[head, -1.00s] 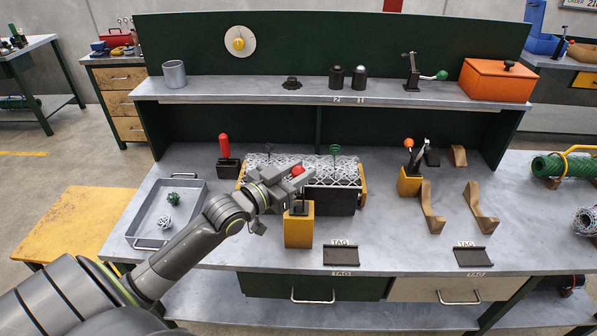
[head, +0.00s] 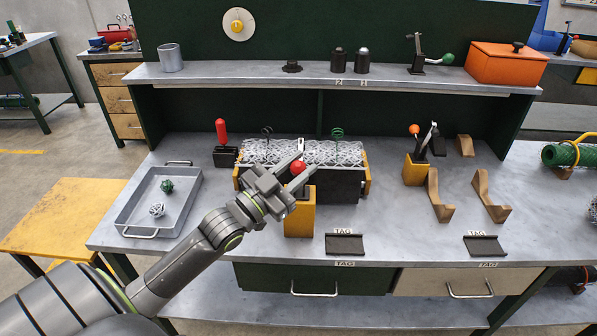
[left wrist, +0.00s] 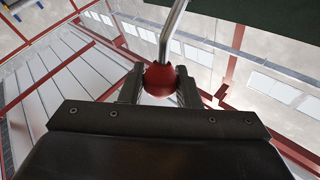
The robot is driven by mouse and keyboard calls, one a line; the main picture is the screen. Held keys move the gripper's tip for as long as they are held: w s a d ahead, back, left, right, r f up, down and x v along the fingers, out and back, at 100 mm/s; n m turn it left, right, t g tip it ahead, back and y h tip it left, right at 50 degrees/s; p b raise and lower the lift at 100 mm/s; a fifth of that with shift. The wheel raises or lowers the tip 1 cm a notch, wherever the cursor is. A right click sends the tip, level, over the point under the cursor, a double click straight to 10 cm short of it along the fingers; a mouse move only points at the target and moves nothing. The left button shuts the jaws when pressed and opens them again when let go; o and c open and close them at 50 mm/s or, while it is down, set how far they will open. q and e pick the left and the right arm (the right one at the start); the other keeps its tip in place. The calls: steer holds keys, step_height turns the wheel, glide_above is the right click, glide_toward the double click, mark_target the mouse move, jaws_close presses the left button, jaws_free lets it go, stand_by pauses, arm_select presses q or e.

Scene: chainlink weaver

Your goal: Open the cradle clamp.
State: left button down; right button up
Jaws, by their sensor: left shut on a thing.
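The cradle (head: 367,180) holds a roll of pale wire mesh (head: 335,153) at the middle of the bench. The cradle clamp stands at its front on a yellow block (head: 300,220). My left gripper (head: 300,168) is shut on the clamp lever's red ball knob (head: 298,167). In the left wrist view the red knob (left wrist: 159,79) sits between the fingers, with the bent metal lever (left wrist: 170,35) running up from it. In the head view a light metal tip (head: 301,145) stands up just above the knob. My gripper hides much of the clamp. My right gripper is not in view.
A second clamp with an orange knob (head: 414,130) stands on a yellow block to the right. A red-handled tool (head: 221,133) stands left of the cradle. A grey tray (head: 130,212) lies at left, wooden brackets (head: 438,198) at right. The front middle bench is mostly clear.

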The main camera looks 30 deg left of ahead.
arm_select(q)
step_height(320, 180, down, 7)
steer(key=s+d+m+h+b, duration=0.1)
steer(key=s+m+h+b, duration=0.1)
steer(key=m+h+b, duration=0.6)
steer(key=m+b, duration=0.3)
steer(key=b, duration=0.1)
steer(key=shift+s+d+t+h, duration=0.3)
steer(key=shift+s+t, duration=0.1)
steer(key=shift+f, duration=0.2)
steer(key=c, duration=1.3)
jaws_free()
steer(key=shift+o, duration=0.8)
steer(key=shift+r, duration=0.1)
steer(key=v, duration=0.7)
steer(key=shift+s+b, duration=0.2)
steer(key=shift+b, duration=0.15)
